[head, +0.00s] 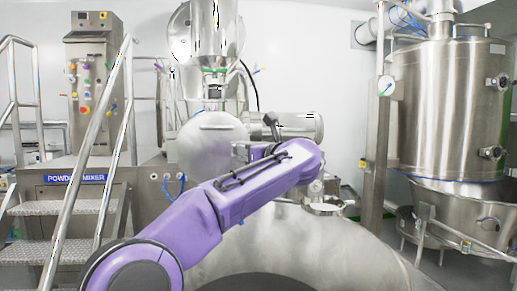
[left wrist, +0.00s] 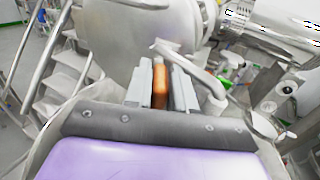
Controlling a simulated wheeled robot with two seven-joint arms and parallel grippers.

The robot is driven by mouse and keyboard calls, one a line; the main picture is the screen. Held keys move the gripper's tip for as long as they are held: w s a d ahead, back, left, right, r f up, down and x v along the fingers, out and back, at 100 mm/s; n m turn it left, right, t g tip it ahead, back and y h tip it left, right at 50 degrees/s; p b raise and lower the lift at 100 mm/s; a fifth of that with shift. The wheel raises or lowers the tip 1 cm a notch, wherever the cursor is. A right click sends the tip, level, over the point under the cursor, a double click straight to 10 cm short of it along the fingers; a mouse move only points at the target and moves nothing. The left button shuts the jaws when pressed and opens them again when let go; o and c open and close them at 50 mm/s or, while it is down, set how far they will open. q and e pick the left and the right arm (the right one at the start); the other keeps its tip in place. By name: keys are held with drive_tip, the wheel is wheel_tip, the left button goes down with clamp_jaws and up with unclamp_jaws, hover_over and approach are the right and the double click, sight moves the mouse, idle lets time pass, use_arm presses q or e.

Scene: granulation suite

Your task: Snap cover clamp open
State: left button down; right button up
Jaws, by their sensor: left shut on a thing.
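My left arm reaches across the head view. Its gripper (head: 258,151) is partly hidden behind my own wrist, in front of the steel machine. In the left wrist view the two grey fingers of my left gripper (left wrist: 160,82) are shut on an orange-brown piece (left wrist: 160,86), which looks like a clamp handle. A grey lever (left wrist: 196,68) slants down to the right just beyond the fingers. A dark upright lever (head: 270,122) shows above my wrist in the head view. Whether the clamp is open or closed cannot be told. My right gripper is not in view.
A rounded steel cover (head: 212,143) stands behind the gripper, and a large steel dome (head: 310,255) lies below my arm. Stairs with rails (head: 70,207) and a control cabinet (head: 92,85) are on the left. A tall steel tank (head: 447,110) is on the right.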

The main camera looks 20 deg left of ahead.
use_arm(q)
drive_tip(key=shift+f, duration=0.15)
drive_tip(key=c, duration=1)
unclamp_jaws()
drive_tip(key=shift+a, duration=0.1)
drive_tip(key=shift+c, duration=0.2)
drive_tip(key=b+v, duration=0.4)
drive_tip(key=v, duration=0.6)
